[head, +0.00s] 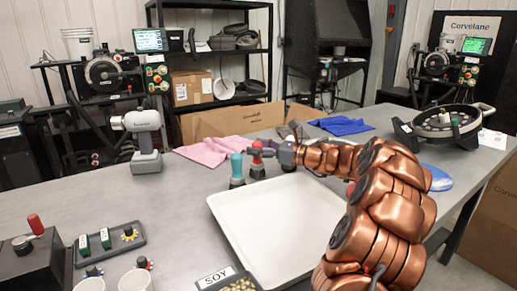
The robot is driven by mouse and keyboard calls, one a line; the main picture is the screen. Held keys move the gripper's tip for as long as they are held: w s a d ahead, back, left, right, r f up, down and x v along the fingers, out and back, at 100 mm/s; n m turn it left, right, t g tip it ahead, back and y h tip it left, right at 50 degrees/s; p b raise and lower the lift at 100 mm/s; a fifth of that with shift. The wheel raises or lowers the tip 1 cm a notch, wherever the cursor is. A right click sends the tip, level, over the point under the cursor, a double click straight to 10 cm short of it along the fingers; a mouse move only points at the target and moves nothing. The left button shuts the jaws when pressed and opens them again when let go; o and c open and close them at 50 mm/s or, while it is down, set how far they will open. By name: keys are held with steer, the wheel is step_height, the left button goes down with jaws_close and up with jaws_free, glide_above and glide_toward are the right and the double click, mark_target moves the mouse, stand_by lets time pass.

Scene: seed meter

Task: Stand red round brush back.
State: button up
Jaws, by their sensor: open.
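The red round brush (257,171) stands upright on the grey table, just behind the white tray, with its red handle up and its dark wide base down. A teal-handled brush (237,166) stands upright close to its left. My gripper (267,149) is open and reaches in from the right at the height of the red handle. Its fingers are small in the head view and overlap the handle, so I cannot tell whether they touch it. My copper arm hides part of the table on the right.
A white tray (215,209) fills the middle front of the table. A pink cloth (208,152) and a grey drill-like tool (145,140) are to the left. A blue cloth (342,126) and a round black device (410,136) are to the right. Cups and a soy dish stand at the front.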

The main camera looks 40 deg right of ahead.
steer(key=v, duration=1.2)
steer(key=shift+p, duration=0.35)
steer(key=shift+r, duration=0.15)
